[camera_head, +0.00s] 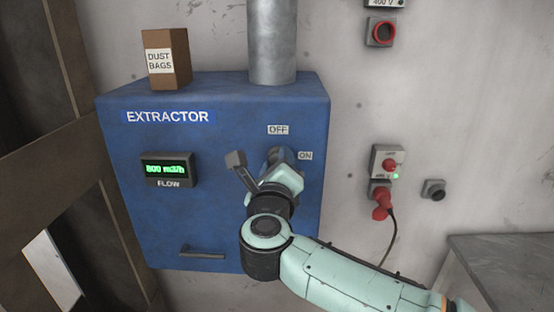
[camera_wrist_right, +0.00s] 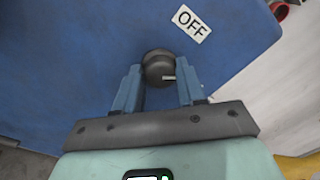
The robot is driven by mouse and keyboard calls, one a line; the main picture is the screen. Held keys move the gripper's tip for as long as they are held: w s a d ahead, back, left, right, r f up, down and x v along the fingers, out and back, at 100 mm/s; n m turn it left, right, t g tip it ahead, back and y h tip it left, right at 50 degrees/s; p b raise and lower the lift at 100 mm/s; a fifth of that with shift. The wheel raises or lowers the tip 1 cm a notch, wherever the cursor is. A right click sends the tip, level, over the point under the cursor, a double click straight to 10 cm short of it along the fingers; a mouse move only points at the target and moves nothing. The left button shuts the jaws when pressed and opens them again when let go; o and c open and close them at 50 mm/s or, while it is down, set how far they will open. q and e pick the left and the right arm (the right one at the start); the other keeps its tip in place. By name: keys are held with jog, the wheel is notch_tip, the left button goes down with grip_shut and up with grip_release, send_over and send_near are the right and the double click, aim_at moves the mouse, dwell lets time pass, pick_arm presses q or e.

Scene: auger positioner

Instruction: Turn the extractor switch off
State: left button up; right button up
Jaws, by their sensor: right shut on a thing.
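The blue extractor cabinet (camera_head: 220,215) stands against the wall. Its switch knob (camera_wrist_right: 158,66) is dark and round with a small white mark at its lower right in the right wrist view. An OFF label (camera_head: 278,130) sits above the switch and an ON label (camera_head: 305,156) to its right. My right gripper (camera_head: 277,155) is shut on the knob, with a blue finger on each side. In the head view the gripper and wrist hide most of the knob. The flow display (camera_head: 167,169) reads 800 m3/h in green. My left gripper is out of view.
A dust bags box (camera_head: 168,60) and a grey pipe (camera_head: 272,40) are on top of the cabinet. A handle (camera_head: 201,252) sticks out low on its front. A red plug (camera_head: 381,196) with a cable hangs on the wall at right. A grey surface (camera_head: 505,262) is at lower right.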

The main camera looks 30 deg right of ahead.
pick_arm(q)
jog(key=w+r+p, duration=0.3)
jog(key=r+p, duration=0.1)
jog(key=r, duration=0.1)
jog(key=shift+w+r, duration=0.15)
pick_arm(e)
jog(key=shift+d+r+n, duration=0.1)
jog(key=shift+r+n, duration=0.05)
jog(key=shift+n, duration=2.45)
jog(key=shift+d+r+n, duration=0.1)
jog(key=shift+n, duration=2.5)
jog(key=shift+s, duration=0.1)
jog(key=o, duration=1)
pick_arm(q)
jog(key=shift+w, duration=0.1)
pick_arm(e)
jog(key=shift+f, duration=0.1)
pick_arm(q)
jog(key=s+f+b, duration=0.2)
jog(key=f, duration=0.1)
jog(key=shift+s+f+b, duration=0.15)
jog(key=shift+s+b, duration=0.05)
jog(key=shift+b, duration=0.1)
pick_arm(e)
jog(key=v, duration=1.3)
jog(key=shift+s+f, duration=0.15)
